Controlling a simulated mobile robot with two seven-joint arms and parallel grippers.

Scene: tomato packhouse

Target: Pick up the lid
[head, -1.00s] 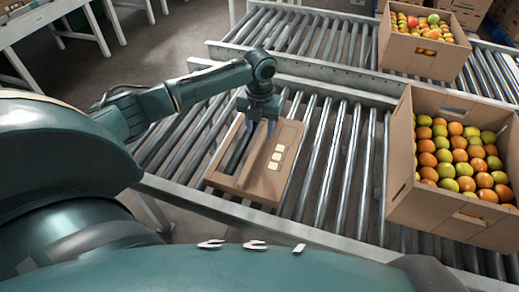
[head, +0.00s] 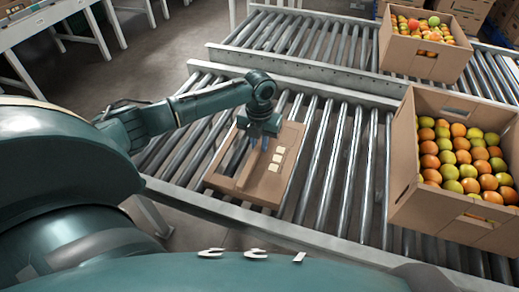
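The lid (head: 273,185) is a flat brown cardboard piece with several pale labels and a long opening on its left side. It lies on the rollers of the near conveyor, left of the large fruit box. My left gripper (head: 259,143) points down at the far part of the lid, by the edge of the opening. Its fingertips are small and partly hidden by the hand. I cannot tell whether they touch or grip the cardboard. My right gripper is out of view.
A large open box (head: 403,180) of orange and green fruit stands on the near conveyor (head: 340,170) at right. Another fruit box (head: 400,52) stands on the far conveyor. A metal rail (head: 300,80) separates the conveyors. Rollers between the lid and near box are bare.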

